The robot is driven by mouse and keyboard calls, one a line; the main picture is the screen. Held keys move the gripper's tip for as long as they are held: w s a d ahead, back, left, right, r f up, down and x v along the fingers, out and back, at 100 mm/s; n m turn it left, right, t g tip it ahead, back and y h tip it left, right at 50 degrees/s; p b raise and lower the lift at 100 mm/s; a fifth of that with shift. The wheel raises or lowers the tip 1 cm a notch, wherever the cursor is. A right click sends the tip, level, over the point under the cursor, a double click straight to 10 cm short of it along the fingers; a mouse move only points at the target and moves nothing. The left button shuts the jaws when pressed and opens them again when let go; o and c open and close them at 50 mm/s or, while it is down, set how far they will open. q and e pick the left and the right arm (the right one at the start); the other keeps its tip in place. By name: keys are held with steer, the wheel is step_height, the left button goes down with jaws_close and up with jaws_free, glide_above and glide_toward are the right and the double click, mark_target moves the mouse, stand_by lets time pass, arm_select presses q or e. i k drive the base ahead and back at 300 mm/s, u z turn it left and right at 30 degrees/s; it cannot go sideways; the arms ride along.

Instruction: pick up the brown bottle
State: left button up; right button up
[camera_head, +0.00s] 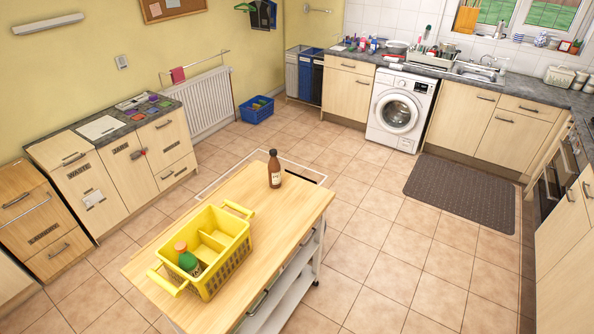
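The brown bottle (275,169) stands upright near the far end of the wooden-topped trolley (290,212). It has a dark cap and a pale label. Nothing touches it apart from the trolley top under it. Neither of my grippers shows in the head view.
A yellow basket (237,244) with a green-and-orange container (190,262) inside stands on the trolley's nearer left part. The trolley top right of the basket is bare. Tiled floor lies open around the trolley. A dark mat (462,197), washing machine (400,111) and blue crate (257,110) are farther off.

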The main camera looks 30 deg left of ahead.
mark_target(273, 166)
steer(key=u, duration=0.05)
steer(key=i, duration=2.85)
steer(key=u, duration=3.85)
